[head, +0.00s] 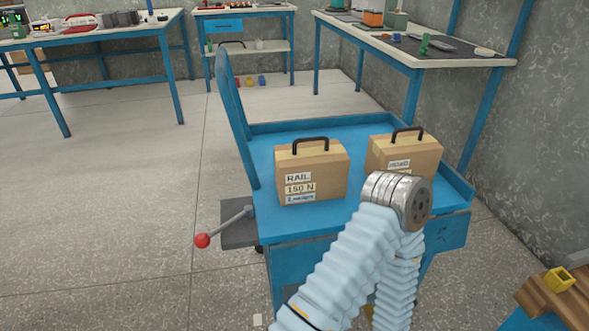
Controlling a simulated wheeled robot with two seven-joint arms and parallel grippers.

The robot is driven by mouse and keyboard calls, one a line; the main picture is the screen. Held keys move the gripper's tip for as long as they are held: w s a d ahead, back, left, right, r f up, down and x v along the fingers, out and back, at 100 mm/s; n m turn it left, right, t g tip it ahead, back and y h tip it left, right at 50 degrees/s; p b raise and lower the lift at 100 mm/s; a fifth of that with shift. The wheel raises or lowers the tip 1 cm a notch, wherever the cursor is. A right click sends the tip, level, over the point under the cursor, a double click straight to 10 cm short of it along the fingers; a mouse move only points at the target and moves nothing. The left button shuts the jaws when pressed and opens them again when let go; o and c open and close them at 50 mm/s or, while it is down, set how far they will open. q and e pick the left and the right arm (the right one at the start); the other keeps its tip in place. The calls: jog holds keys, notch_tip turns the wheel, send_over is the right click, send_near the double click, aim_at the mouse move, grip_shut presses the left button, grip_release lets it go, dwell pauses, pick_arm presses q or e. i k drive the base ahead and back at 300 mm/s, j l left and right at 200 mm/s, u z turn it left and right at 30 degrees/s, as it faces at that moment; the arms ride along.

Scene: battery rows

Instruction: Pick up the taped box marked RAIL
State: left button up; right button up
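The taped box marked RAIL (322,173) is a brown carton with a black handle on top. Its front labels read RAIL and 150 N, with a smaller blue-lettered label below. It stands upright on the left part of the blue cart top (290,229). A sleeved arm of mine rises from the bottom of the head view and bends at a silver joint in front of the cart, right of the RAIL box. Neither gripper shows.
A similar handled box (405,153) stands right of the RAIL box, its label partly hidden by my arm. The cart has a raised rim and a red-knobbed lever (203,240). Workbenches (400,50) stand behind. Open floor (110,190) lies left.

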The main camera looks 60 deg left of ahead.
aim_at(310, 169)
jog(key=u, duration=1.65)
